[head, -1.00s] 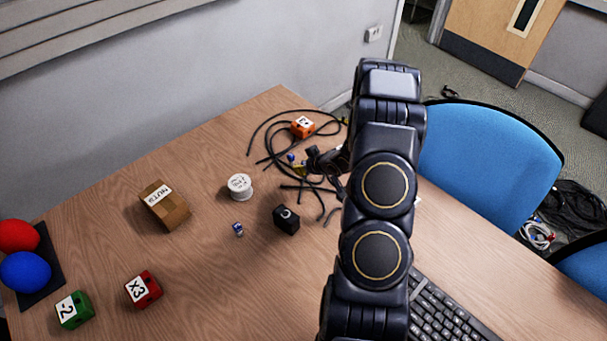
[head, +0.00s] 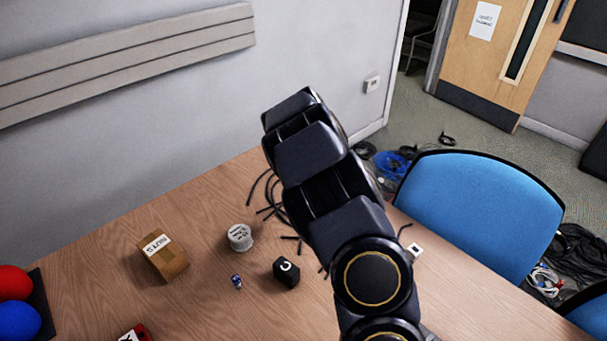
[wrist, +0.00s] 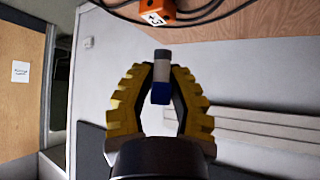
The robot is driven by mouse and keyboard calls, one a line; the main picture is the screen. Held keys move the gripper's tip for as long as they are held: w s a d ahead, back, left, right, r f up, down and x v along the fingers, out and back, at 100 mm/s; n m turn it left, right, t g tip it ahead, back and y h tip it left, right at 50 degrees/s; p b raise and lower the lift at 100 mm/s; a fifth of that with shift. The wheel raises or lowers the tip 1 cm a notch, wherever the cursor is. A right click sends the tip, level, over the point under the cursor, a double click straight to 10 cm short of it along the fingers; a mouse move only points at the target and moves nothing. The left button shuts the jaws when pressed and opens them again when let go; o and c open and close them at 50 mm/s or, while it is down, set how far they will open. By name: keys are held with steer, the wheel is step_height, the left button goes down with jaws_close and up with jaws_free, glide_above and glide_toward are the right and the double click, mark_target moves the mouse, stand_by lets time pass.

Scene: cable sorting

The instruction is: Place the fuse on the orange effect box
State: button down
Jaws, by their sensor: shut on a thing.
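In the wrist view my gripper (wrist: 160,80) is shut on the fuse (wrist: 161,60), a small cylinder with a grey end, a pale middle and a blue end. Its yellow ridged fingers pinch it from both sides. The orange effect box (wrist: 155,11) with a white label shows at the top edge of the wrist view, partly cut off. The fuse is apart from it in the picture; I cannot tell the distance. In the head view my arm hides the gripper, the fuse and the orange box.
On the wooden table (head: 200,215) are black cables (head: 268,205), a white round tub (head: 239,237), a cardboard box (head: 163,257), a black box (head: 286,272) and a small blue-and-white cylinder (head: 237,282). A blue chair (head: 480,210) stands beyond the right edge.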

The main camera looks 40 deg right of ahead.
steer(key=shift+w+d+f+m+g+h, duration=0.2)
steer(key=shift+w+d+f+m, duration=0.15)
steer(key=shift+w+d+f, duration=1.4)
steer(key=shift+w+d+f+m+g+h, duration=0.2)
steer(key=shift+w+d+f+m, duration=0.35)
steer(key=shift+w+d, duration=1.3)
steer(key=shift+w+d+f+m+g+h, duration=0.2)
steer(key=shift+w+d+f, duration=0.95)
steer(key=shift+w, duration=1.5)
steer(key=shift+w+a+f, duration=0.1)
steer(key=shift+a+f, duration=0.05)
steer(key=shift+f, duration=0.8)
steer(key=shift+w+a+f, duration=0.1)
steer(key=shift+f, duration=0.8)
steer(key=shift+f, duration=0.15)
steer(key=c, duration=1.1)
jaws_free()
steer(key=shift+s, duration=0.1)
